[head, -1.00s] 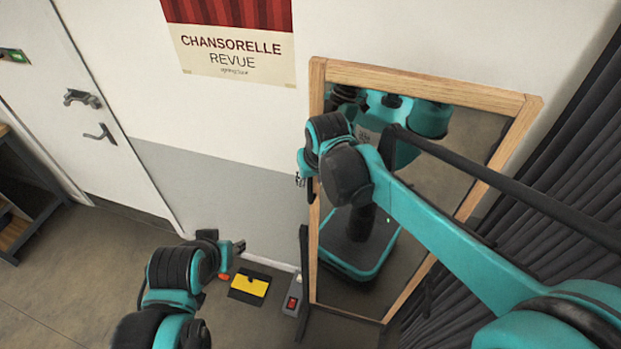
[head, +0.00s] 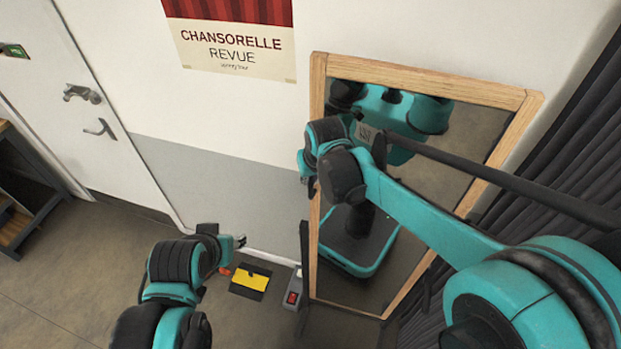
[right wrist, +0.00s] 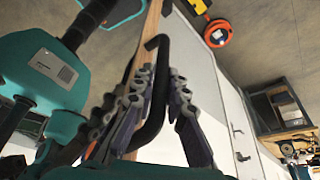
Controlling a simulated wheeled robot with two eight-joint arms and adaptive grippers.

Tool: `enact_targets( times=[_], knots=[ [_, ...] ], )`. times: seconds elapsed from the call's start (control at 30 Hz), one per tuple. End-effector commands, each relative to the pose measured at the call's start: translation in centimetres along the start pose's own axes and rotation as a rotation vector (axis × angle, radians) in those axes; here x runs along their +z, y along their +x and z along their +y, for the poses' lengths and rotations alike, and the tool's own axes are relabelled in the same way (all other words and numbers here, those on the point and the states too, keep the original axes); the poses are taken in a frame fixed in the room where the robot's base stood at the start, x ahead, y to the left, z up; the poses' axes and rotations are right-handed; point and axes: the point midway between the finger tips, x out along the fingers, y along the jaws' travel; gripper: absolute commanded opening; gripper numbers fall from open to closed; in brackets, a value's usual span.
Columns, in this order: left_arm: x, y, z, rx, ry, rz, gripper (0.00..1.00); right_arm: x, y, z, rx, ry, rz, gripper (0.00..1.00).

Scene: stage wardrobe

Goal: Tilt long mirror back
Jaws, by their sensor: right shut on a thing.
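The long mirror (head: 420,85) stands near the wall, with a light wooden frame around tall glass. My right gripper (head: 309,182) is at the left side of the frame, mostly hidden behind its own wrist. In the right wrist view, the fingers (right wrist: 158,90) are closed around a black bar handle (right wrist: 160,48) beside the wooden upright (right wrist: 151,25). My left gripper (head: 240,242) is low and left of the mirror, apart from it. Its fingertips are too small to tell open from shut. The glass reflects my own body.
A dark curtain (head: 570,160) hangs close on the right. A yellow-and-black item (head: 251,281) and a grey box with a red switch (head: 293,292) lie on the floor left of the mirror. A door (head: 75,110) and shelf (head: 30,190) are at left.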

Motion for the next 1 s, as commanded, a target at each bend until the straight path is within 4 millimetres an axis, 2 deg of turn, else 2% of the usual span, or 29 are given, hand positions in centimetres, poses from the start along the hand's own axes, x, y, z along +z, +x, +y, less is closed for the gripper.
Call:
enact_targets(
  times=[0.2, 0.4, 0.57, 0.87, 0.9, 0.93, 1.0],
  knots=[
    [0.3, 0.4, 0.0, 0.000, 0.000, 0.000, 0.40, -3.6, 1.1, 2.5, -0.046, 0.027, -0.080, 0.00],
    [0.5, 0.7, 0.0, 0.000, 0.000, 0.000, 0.40, -6.2, 2.2, 4.3, -0.093, 0.042, -0.150, 0.00],
    [0.5, 0.7, 0.0, 0.000, 0.000, 0.000, 0.40, -7.0, 2.5, 5.0, -0.108, 0.048, -0.172, 0.00],
    [0.5, 0.7, 0.0, 0.000, 0.000, 0.000, 0.40, -7.1, 2.4, 5.1, -0.108, 0.048, -0.171, 0.00],
    [0.5, 0.7, 0.0, 0.000, 0.000, 0.000, 0.40, -7.1, 2.4, 5.1, -0.108, 0.048, -0.171, 0.24],
    [0.5, 0.7, 0.0, 0.000, 0.000, 0.000, 0.40, -7.1, 2.4, 5.1, -0.108, 0.048, -0.172, 0.32],
    [0.5, 0.7, 0.0, 0.000, 0.000, 0.000, 0.40, -7.0, 2.4, 5.0, -0.108, 0.048, -0.173, 0.34]
  ],
)
